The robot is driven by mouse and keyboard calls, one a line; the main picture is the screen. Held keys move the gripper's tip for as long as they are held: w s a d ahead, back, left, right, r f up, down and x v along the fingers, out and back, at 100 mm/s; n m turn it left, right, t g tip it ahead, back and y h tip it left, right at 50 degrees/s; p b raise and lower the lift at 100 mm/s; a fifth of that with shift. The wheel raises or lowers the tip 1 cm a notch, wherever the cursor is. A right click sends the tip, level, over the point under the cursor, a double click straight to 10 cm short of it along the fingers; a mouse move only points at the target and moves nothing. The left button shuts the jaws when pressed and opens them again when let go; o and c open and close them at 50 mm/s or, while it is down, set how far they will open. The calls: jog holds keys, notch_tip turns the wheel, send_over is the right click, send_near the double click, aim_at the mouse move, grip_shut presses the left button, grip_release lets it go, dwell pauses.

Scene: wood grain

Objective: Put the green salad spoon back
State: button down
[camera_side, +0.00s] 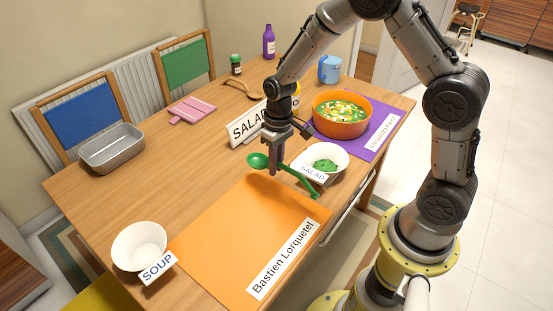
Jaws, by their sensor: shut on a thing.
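My gripper (276,168) is pointed down over the middle of the table, shut on the green salad spoon (297,180). The spoon's round bowl points left and its handle slants down to the right, in front of the salad bowl. Whether the spoon touches the table or mat is hard to tell. The small white salad bowl (340,157) holds green leaves and has a SALAD label (313,176) in front. A large orange bowl (317,122) of mixed food stands behind it on a purple mat (378,137). A larger SALAD sign (243,128) stands behind my gripper, partly hidden by it.
An orange mat (225,240) named Bastien Lorquetel lies at the front. A white bowl (138,236) with a SOUP label is front left. A metal tin (112,150), pink board (192,110), blue mug (330,68) and purple bottle (269,43) stand farther back. The left-middle table is clear.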

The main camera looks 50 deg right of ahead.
jog(key=shift+f, duration=2.7)
jog(key=shift+f, duration=0.7)
jog(key=c, duration=0.8)
grip_release()
jog(key=shift+o, duration=0.2)
